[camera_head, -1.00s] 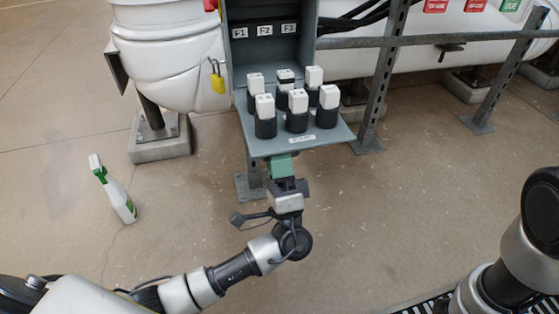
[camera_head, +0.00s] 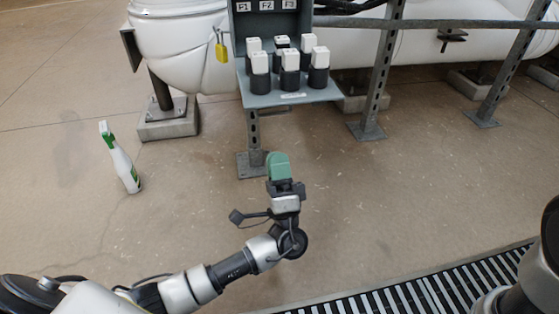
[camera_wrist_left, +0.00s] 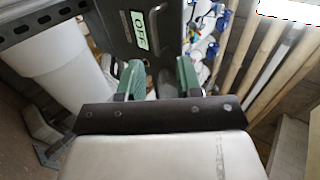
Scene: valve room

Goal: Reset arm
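My left arm comes in from the lower left of the head view. Its gripper (camera_head: 278,165) has green fingers and stands over bare floor, in front of and below the grey box's shelf (camera_head: 262,100). In the left wrist view the two green fingers (camera_wrist_left: 159,80) stand apart with nothing held between them. My right arm shows only in part at the lower right edge of the head view; its gripper is out of the picture.
Several black-and-white plugs (camera_head: 289,68) stand on the shelf. A spray bottle (camera_head: 121,160) stands on the floor at left. Metal posts (camera_head: 380,90) and white pipes (camera_head: 180,50) are behind. A floor grating (camera_head: 420,290) runs along the lower right. A dark panel reading OFF (camera_wrist_left: 140,28) shows in the wrist view.

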